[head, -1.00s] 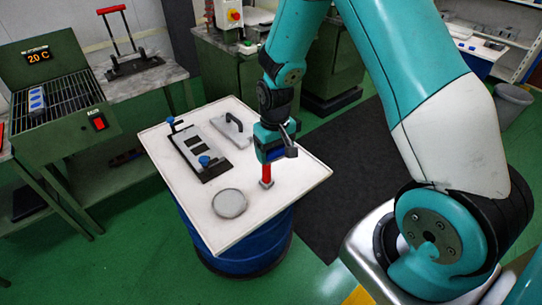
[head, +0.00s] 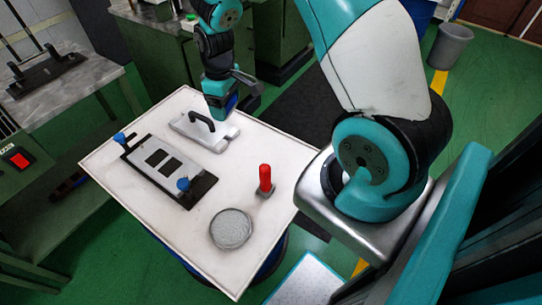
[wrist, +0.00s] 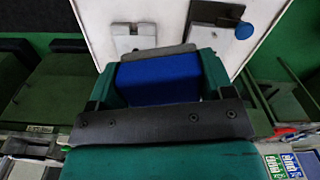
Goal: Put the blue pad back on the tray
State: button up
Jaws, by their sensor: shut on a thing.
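The blue pad (wrist: 160,78) is between the jaws of my gripper (head: 226,112), which is shut on it. In the head view only a dark blue bit of the pad (head: 231,103) shows. The white tray (head: 285,150) is a square top on a blue drum. My gripper is at its back edge, by the grey plate with the black handle (head: 205,143). Whether the pad touches anything below cannot be told.
On the tray are a mould plate with dark squares and blue knobs (head: 160,165), a red-handled tool (head: 265,180) standing upright and a round grey disc (head: 231,228). The right back part of the tray is bare. Green benches stand behind and left.

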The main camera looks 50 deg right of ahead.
jog(key=s+d+f+n+b, duration=0.2)
jog(key=d+f+n+b, duration=0.1)
jog(key=d+n+b, duration=0.35)
jog(key=n+b, duration=0.5)
jog(key=n, duration=0.4)
send_over(275, 153)
notch_tip(275, 153, down, 2)
jog(key=shift+m, duration=0.25)
notch_tip(275, 153, down, 20)
jog(key=shift+r+p, duration=0.15)
jog(key=shift+p, duration=0.25)
jog(key=o, duration=1.1)
jog(key=shift+c, duration=0.2)
